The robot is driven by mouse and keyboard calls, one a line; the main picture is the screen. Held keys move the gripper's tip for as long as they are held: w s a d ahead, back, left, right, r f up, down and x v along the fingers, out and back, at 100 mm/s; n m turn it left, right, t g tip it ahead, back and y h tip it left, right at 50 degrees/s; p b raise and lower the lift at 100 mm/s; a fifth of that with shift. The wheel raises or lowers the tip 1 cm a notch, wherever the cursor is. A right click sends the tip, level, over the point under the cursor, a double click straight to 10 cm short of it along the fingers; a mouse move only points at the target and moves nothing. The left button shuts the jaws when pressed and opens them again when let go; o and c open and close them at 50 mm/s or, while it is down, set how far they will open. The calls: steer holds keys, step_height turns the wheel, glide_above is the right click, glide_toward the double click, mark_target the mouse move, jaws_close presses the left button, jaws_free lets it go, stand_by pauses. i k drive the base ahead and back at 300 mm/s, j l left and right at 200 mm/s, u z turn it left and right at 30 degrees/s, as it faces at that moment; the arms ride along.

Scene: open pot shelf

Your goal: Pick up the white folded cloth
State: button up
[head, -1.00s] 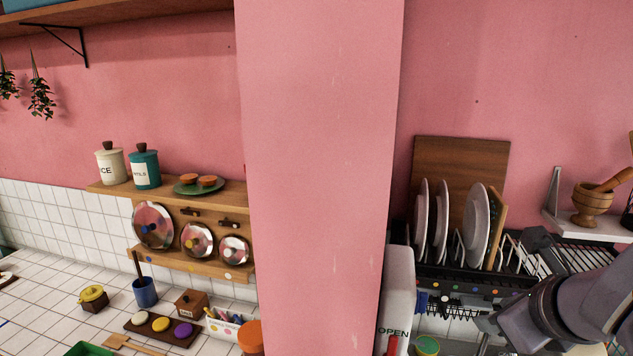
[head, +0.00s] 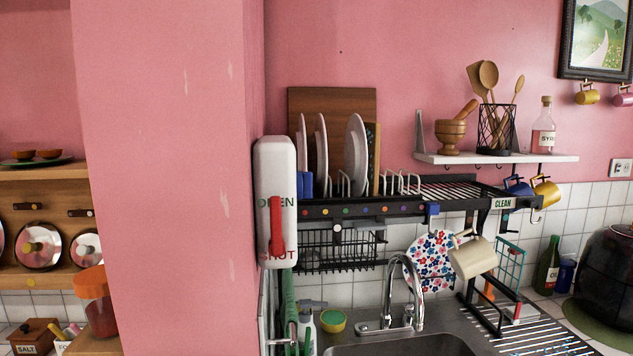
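I cannot make out a white folded cloth in the head view. My gripper is not in view. A round white item with a floral pattern (head: 428,272) hangs below the dish rack, partly behind a cream mug (head: 473,259); I cannot tell if it is cloth or a plate.
A black dish rack (head: 330,211) with white plates (head: 355,157) stands over the sink (head: 400,346) and tap (head: 416,270). A pink pillar (head: 180,150) stands left of a white box marked OPEN and SHUT (head: 275,165). A white shelf (head: 500,158) is at right.

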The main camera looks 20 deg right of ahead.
mark_target(528, 314)
steer(key=z, duration=1.9)
steer(key=i+l+u, duration=0.1)
steer(key=i+l, duration=0.15)
steer(key=i+l+u, duration=0.25)
steer(key=i+l, duration=0.2)
steer(key=l, duration=0.15)
steer(key=i+l+u, duration=0.2)
steer(key=i+l, duration=0.15)
steer(key=l, duration=0.3)
steer(key=i+l+u, duration=0.1)
steer(key=l, duration=0.25)
steer(key=i+l+u, duration=0.1)
steer(key=i+l, duration=0.2)
steer(key=i+l+u, duration=0.1)
steer(key=l, duration=0.35)
